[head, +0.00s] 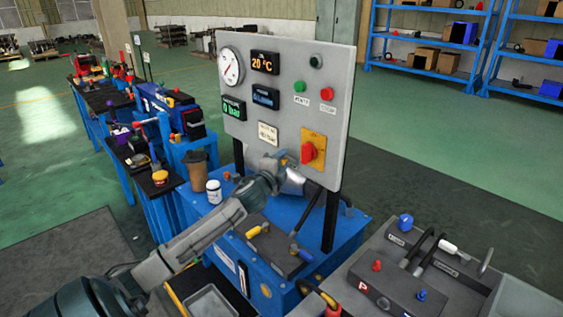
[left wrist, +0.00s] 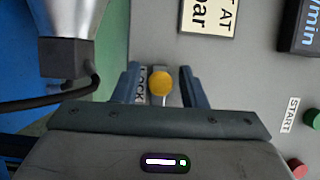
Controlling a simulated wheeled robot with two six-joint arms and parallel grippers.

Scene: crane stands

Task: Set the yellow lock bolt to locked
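The yellow lock bolt shows in the left wrist view as a round yellow knob (left wrist: 160,83) on a thin metal stem, in front of the grey panel. A LOCK label (left wrist: 143,84) is beside it. My left gripper (left wrist: 161,86) is open, with one finger on each side of the knob and a gap on both sides. My right gripper is not in view.
A red rotary switch on a yellow plate (head: 313,149) is just right of my left gripper. Below are a lever with a yellow grip (head: 257,229) and a blue stand (head: 225,240). A brown cup (head: 198,170) and white jar (head: 214,192) stand to the left.

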